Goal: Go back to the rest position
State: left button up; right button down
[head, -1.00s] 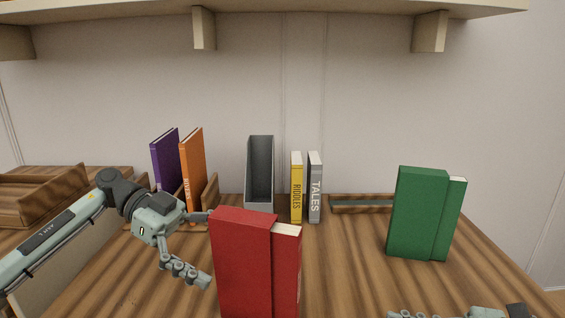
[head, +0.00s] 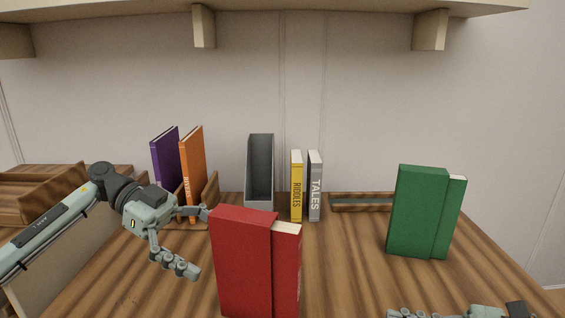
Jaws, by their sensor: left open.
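My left gripper (head: 199,243) is open and empty at the left of the table. One finger reaches toward the upper left edge of the red book pair (head: 243,262); I cannot tell whether it touches. The other finger points down and right, left of the red books. My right gripper (head: 455,312) shows only as a sliver at the bottom right edge, so its jaws cannot be read.
Purple (head: 165,158) and orange (head: 193,165) books lean in a wooden holder behind my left gripper. A grey file box (head: 260,172), yellow (head: 296,187) and grey (head: 315,187) books stand at the back. Green books (head: 418,212) stand right. A shelf (head: 300,10) overhangs above.

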aim_at(263, 278)
pick_arm(q)
jog(key=x, duration=1)
jog(key=shift+d, duration=0.2)
pick_arm(e)
jog(key=shift+a, duration=0.15)
pick_arm(q)
jog(key=shift+a, duration=0.15)
pick_arm(e)
jog(key=x, duration=1.3)
jog(key=shift+w+a+r, duration=0.1)
jog(key=shift+a, duration=0.2)
jog(key=v, duration=0.8)
jog(key=shift+d, duration=0.2)
